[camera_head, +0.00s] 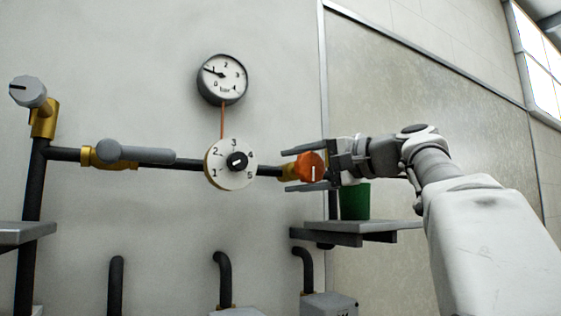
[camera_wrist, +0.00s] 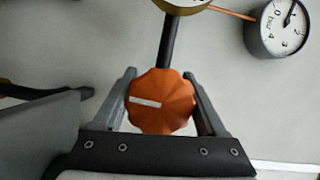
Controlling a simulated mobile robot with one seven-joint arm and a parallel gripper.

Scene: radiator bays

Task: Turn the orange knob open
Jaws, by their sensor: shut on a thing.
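The orange knob (camera_head: 309,166) sits on a brass valve at the right end of the dark horizontal pipe. It is fluted and has a white mark, which is upright in the head view. In the wrist view the knob (camera_wrist: 160,102) lies between the two fingers, its white mark roughly across the picture. My gripper (camera_head: 306,168) reaches in from the right, one finger above and one below the knob. It also shows in the wrist view (camera_wrist: 161,98), shut on the knob.
A numbered dial (camera_head: 218,174) and a grey lever handle (camera_head: 140,152) sit along the pipe to the left. A round gauge (camera_head: 222,80) hangs above. A green cup (camera_head: 355,202) stands on a shelf (camera_head: 375,226) just below my gripper. A grey knob (camera_head: 28,92) is far left.

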